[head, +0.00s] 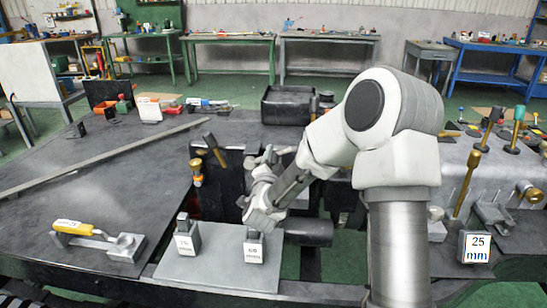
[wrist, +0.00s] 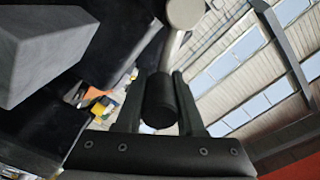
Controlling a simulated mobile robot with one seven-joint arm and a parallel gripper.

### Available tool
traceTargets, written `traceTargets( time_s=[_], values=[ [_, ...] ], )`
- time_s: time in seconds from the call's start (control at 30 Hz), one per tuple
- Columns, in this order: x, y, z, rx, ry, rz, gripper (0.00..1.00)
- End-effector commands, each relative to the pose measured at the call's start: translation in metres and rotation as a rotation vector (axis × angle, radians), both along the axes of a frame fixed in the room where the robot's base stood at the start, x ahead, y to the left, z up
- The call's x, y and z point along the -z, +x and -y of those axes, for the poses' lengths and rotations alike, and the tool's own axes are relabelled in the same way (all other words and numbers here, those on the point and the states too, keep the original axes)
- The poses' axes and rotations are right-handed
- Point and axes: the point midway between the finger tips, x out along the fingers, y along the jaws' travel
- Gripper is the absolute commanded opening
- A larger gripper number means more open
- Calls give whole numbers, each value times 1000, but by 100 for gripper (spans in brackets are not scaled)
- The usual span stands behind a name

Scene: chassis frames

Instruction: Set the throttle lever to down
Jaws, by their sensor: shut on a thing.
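The throttle lever shows in the wrist view as a pale rod with a black cylindrical grip (wrist: 159,108) at its near end and a round grey hub (wrist: 185,11) at the top. My gripper (wrist: 161,84) has its two dark fingers on either side of the black grip and is shut on it. In the head view my wrist (head: 263,202) is low at the middle bench, behind the label blocks. My own arm and the clutter there hide the fingers and the lever, so its exact angle is hard to tell.
A dark upright panel with a black-and-brass lever (head: 197,173) stands left of my wrist. Label blocks (head: 187,238) stand in front. A yellow-handled tool (head: 82,230) lies at left. A black bin (head: 288,105) is behind. Brass-knobbed levers (head: 468,180) stand at right.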

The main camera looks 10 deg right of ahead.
Motion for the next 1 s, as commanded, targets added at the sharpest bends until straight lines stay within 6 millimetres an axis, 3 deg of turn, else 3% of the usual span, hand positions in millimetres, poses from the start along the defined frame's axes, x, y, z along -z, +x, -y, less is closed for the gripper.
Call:
traceTargets(
  time_s=[0.6,1.0],
  values=[
    [31,-2,6,-1,312,103,0],
    [41,-2,6,-1,487,158,0]
  ],
)
